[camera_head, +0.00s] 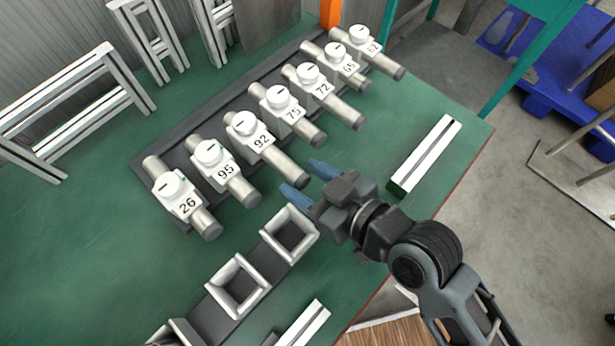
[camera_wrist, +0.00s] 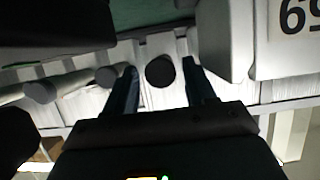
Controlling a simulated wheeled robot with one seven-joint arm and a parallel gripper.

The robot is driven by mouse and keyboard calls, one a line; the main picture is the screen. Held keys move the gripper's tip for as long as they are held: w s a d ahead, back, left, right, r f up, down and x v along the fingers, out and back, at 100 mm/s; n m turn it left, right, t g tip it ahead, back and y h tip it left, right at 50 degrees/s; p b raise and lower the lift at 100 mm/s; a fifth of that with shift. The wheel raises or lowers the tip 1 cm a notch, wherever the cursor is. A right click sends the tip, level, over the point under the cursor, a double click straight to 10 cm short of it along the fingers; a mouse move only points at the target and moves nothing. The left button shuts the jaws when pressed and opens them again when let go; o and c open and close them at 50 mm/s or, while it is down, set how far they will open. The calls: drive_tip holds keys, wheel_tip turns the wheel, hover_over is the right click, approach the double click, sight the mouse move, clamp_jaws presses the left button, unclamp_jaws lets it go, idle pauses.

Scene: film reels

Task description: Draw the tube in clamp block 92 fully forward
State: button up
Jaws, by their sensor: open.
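Clamp block 92 (camera_head: 258,138) is a white numbered block with a round knob (camera_head: 244,123) on top, third from the left in the row. Its grey tube (camera_head: 286,165) sticks out at the front, with a dark end face, and a short stub shows behind. My gripper (camera_head: 306,181) is open, its two blue fingers at the tube's front end. In the wrist view a dark round tube end (camera_wrist: 160,71) shows between the open fingers (camera_wrist: 159,84), apparently not gripped. I cannot tell how far the fingers reach along the tube.
Neighbouring clamp blocks 95 (camera_head: 226,170) and 75 (camera_head: 291,111) stand close on either side with their own tubes. Square open frames (camera_head: 238,287) stand in front on a dark strip. A white-topped bar (camera_head: 428,153) lies to the right on the green table.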

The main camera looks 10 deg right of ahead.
sight(278, 157)
drive_tip(key=shift+a+r, duration=0.1)
drive_tip(key=shift+a, duration=0.05)
drive_tip(key=w+a, duration=0.1)
drive_tip(key=w, duration=0.1)
drive_tip(key=w+a, duration=0.3)
drive_tip(key=w, duration=0.1)
drive_tip(key=shift+w+a, duration=0.15)
drive_tip(key=shift+w, duration=0.1)
drive_tip(key=v, duration=0.8)
drive_tip(key=s+d+r+m+t+h+p, duration=0.1)
drive_tip(key=s+d+r+m+h+p, duration=0.2)
drive_tip(key=s, duration=0.7)
drive_tip(key=s+d+r+m+t+h+p, duration=0.2)
drive_tip(key=s+d+r+p, duration=0.6)
drive_tip(key=d, duration=0.5)
drive_tip(key=shift+s+r+m+h, duration=0.6)
drive_tip(key=shift+s+r+h, duration=0.3)
drive_tip(key=shift+s+r, duration=0.7)
drive_tip(key=shift+w+r, duration=0.15)
drive_tip(key=shift+w, duration=0.1)
